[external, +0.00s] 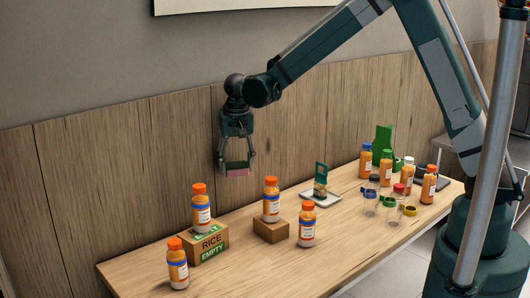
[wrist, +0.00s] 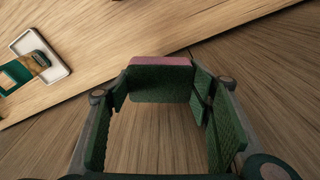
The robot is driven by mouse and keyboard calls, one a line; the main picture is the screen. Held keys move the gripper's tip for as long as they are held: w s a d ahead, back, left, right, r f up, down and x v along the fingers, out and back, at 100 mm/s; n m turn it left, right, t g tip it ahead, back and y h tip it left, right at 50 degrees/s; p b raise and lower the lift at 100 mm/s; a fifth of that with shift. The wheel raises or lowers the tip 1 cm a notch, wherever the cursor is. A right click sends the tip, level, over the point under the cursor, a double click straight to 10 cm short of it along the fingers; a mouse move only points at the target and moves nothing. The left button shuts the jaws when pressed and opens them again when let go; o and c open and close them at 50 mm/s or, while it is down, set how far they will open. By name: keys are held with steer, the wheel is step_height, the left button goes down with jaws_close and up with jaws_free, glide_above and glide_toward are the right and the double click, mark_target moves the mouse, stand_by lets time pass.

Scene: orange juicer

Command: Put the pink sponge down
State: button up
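The pink sponge (external: 237,169) is held between the fingertips of my gripper (external: 237,164), well above the table and close to the wood-panelled wall. In the wrist view the sponge (wrist: 160,82) shows a dark green face and a pink layer on top. The fingers of my gripper (wrist: 158,92) stand on either side of its ends. The gripper is shut on the sponge. The sponge hangs apart from the table (external: 340,240), near its back edge as seen in the external view.
A white tray (external: 320,198) holds a green-topped item. Several bottles and jars (external: 371,196) crowd the right end. Bare table lies between.

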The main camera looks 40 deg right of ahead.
steer(key=s+a+f+n+b, duration=0.1)
steer(key=a+f, duration=0.1)
steer(key=a, duration=1.1)
steer(key=s+a+f+n, duration=0.2)
steer(key=a, duration=1)
steer(key=n+b, duration=0.2)
glide_above(140, 279)
steer(key=f, duration=0.3)
steer(key=shift+s+f+y, duration=0.15)
steer(key=shift+s+y, duration=0.05)
steer(key=shift+y, duration=0.1)
steer(key=shift+f, duration=0.15)
steer(key=shift+f, duration=3)
steer(key=shift+f+b, duration=0.5)
steer(key=shift+f, duration=1.4)
steer(key=shift+f, duration=0.15)
steer(key=o, duration=0.6)
